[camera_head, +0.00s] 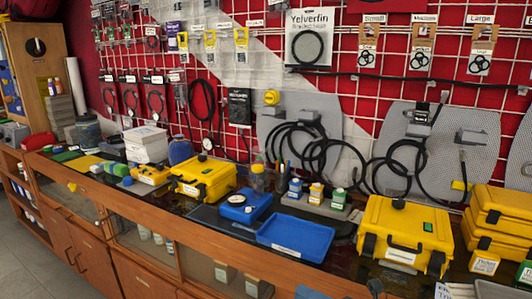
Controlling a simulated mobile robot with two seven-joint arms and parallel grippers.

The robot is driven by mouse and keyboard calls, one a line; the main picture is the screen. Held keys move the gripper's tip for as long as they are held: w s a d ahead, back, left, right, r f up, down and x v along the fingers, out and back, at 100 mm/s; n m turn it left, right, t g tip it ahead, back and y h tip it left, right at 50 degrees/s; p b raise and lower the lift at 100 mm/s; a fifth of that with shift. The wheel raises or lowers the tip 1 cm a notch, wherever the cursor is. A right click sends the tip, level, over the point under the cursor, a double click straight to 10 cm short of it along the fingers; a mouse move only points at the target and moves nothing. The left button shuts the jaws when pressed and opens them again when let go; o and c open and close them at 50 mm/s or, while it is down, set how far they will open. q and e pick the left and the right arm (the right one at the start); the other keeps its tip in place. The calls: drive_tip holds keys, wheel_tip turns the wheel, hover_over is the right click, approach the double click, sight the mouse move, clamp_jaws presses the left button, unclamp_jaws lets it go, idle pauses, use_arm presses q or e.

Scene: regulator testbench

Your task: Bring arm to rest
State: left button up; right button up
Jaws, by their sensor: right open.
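My left gripper is not in view.
The bench carries a closed yellow case (405,238), a smaller yellow case (203,179), a blue tray (296,237) and small bottles (316,193). Stacked yellow cases (500,220) stand at the right. Black hoses (300,150) hang on the red wall behind. Floor shows at the lower left.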

drive_tip(key=s+d+f+m+t+h, duration=0.1)
drive_tip(key=s+f+m+h, duration=0.6)
drive_tip(key=m, duration=0.9)
drive_tip(key=s+d+f+m+h, duration=0.4)
drive_tip(key=s+f+m+h, duration=0.3)
drive_tip(key=m, duration=1)
drive_tip(key=s+f+p, duration=0.1)
drive_tip(key=s+f, duration=0.2)
drive_tip(key=f, duration=0.1)
drive_tip(key=shift+s+d+f+m+t+h, duration=0.2)
drive_tip(key=shift+s+d+m+t+h, duration=0.1)
drive_tip(key=shift+d+t+h, duration=0.1)
